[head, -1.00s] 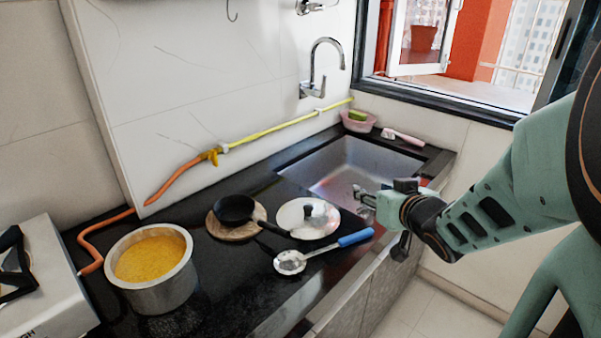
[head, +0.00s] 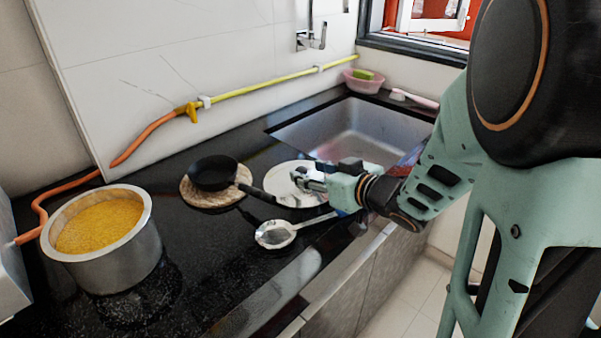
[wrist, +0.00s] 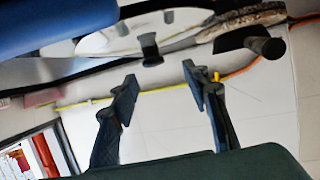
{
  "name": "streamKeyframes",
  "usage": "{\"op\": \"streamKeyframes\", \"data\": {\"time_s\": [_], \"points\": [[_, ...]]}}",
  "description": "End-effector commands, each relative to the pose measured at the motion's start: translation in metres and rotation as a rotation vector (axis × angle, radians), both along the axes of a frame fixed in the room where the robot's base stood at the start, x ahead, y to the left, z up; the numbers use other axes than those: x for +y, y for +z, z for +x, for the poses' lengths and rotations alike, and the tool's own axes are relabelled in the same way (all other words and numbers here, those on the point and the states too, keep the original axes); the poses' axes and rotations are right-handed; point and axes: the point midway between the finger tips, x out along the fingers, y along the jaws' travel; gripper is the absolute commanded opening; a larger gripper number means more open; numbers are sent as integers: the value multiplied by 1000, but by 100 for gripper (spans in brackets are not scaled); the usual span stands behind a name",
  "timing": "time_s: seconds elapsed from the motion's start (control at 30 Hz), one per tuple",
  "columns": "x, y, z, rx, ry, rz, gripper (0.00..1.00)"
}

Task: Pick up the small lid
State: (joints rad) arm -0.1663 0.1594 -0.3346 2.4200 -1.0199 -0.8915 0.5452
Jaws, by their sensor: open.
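The small lid (head: 283,185) is a pale round disc lying on the black counter; it also shows in the wrist view (wrist: 105,43). My gripper (head: 303,178) is over the right part of the lid. In the wrist view my gripper (wrist: 158,82) has its two fingers apart with nothing between them. I cannot tell whether a finger touches the lid.
A small black pan (head: 212,173) on a round wooden board (head: 203,200) stands left of the lid, its handle pointing toward it. A skimmer (head: 275,233) with a blue handle lies in front. A pot of yellow food (head: 105,245) is at left; the sink (head: 350,130) is behind.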

Motion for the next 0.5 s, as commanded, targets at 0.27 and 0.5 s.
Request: {"op": "streamKeyframes", "data": {"time_s": [0.27,0.5], "points": [[12,-20,26,1,2,-1,43],[23,-24,45,0,0,0,43]]}}
